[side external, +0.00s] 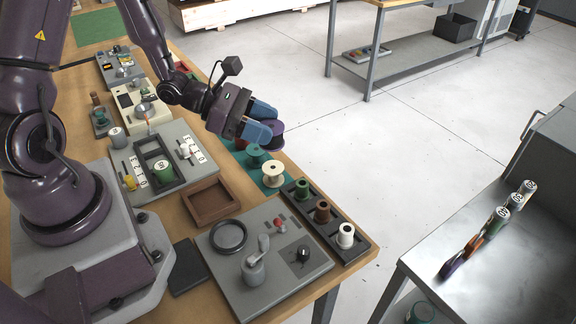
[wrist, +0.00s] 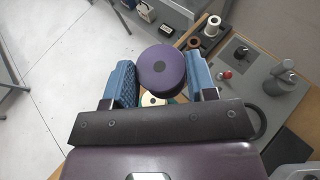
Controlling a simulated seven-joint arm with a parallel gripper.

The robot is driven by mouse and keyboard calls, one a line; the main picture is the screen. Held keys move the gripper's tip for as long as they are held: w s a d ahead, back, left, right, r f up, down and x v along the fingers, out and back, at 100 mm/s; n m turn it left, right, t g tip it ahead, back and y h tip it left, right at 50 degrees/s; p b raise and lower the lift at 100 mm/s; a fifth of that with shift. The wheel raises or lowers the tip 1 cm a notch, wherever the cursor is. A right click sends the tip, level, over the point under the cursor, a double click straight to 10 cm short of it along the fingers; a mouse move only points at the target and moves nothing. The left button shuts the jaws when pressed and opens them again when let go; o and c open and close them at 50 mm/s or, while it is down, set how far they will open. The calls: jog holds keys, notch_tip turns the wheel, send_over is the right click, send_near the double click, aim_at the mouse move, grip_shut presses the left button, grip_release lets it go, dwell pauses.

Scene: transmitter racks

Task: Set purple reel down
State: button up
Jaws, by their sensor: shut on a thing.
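My gripper (side external: 264,122) has blue fingers and is shut on the purple reel (side external: 272,138), over the far right edge of the wooden bench. In the wrist view the purple reel (wrist: 161,70) sits between the two blue fingers, its round end with a dark centre facing the camera. The cream reel (wrist: 152,100) shows partly behind the purple reel in the wrist view. The gap between the purple reel and the mat cannot be judged.
A dark rack (side external: 327,226) holds green, brown and white reels. A brown tray (side external: 211,203) and a grey panel (side external: 232,277) with a ring and knobs stand nearer. The metal side table (side external: 520,265) at right bears several reels. Open floor lies beyond the bench edge.

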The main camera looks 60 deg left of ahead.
jog(key=w+r+n+t+y, duration=0.1)
jog(key=w+r+n+y, duration=0.1)
jog(key=r, duration=0.5)
jog(key=w+r+n+t+y, duration=0.1)
jog(key=w+r+n+y, duration=0.2)
jog(key=w+r, duration=0.2)
notch_tip(320, 180, up, 3)
jog(key=shift+d+r+t, duration=0.1)
jog(key=shift+d+t, duration=0.2)
jog(key=shift+d, duration=0.05)
